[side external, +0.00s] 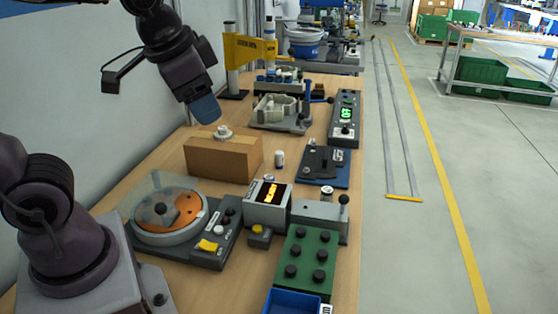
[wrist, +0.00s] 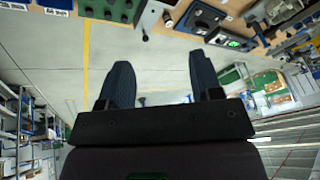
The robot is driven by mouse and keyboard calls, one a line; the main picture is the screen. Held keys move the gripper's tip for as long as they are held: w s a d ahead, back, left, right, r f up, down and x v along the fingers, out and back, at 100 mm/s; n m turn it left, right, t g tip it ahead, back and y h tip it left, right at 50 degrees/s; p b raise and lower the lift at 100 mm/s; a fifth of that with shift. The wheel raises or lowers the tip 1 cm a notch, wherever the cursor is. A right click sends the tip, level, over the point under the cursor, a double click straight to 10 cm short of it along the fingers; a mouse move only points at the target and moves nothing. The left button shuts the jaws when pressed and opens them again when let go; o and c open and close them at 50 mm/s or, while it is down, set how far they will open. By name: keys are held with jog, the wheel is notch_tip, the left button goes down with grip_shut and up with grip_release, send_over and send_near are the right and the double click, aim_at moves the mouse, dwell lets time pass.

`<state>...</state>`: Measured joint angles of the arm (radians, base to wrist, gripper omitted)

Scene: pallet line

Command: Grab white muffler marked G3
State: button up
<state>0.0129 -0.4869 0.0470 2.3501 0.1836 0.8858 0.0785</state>
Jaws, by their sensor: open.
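A small whitish cylinder (side external: 279,158) stands upright on the bench, right of a cardboard box, in the side external view. A similar small cylinder (side external: 327,192) stands behind the grey block with a lever. A pale round part (side external: 223,132) sits on top of the box. No G3 mark is readable on any of them, so I cannot tell which is the muffler. My gripper (side external: 207,110) is above and close to the pale part, apart from the cylinders. In the wrist view its two dark blue fingers (wrist: 160,82) are spread with nothing between them.
The cardboard box (side external: 222,160) stands below my gripper. A round turntable (side external: 170,210), a display box (side external: 267,204), a green studded block (side external: 304,257), a blue-based fixture (side external: 323,168) and a control panel (side external: 344,118) crowd the wooden bench. Bare bench (side external: 258,108) is limited.

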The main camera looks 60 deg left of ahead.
jog(key=w+a+f+m+g+y, duration=0.2)
jog(key=w+a+f+m+y, duration=0.15)
jog(key=w+a+f, duration=0.45)
jog(key=w+a+f+m+g+y, duration=0.1)
jog(key=w+a+f+m+y, duration=0.3)
jog(key=w, duration=0.7)
jog(key=w+a+f+m+y, duration=0.2)
jog(key=w+a+f+m, duration=0.35)
jog(key=f, duration=0.25)
jog(key=m+t+y, duration=0.2)
jog(key=m, duration=0.4)
send_near(280, 152)
jog(key=a, duration=0.2)
jog(key=shift+a+f, duration=0.25)
jog(key=shift+f, duration=0.15)
jog(key=shift+a+f+m, duration=0.15)
jog(key=shift+f+m, duration=0.15)
jog(key=shift+f, duration=0.05)
jog(key=x, duration=0.7)
jog(key=shift+w+a+r, duration=0.1)
jog(key=shift+w, duration=0.2)
jog(key=c, duration=1)
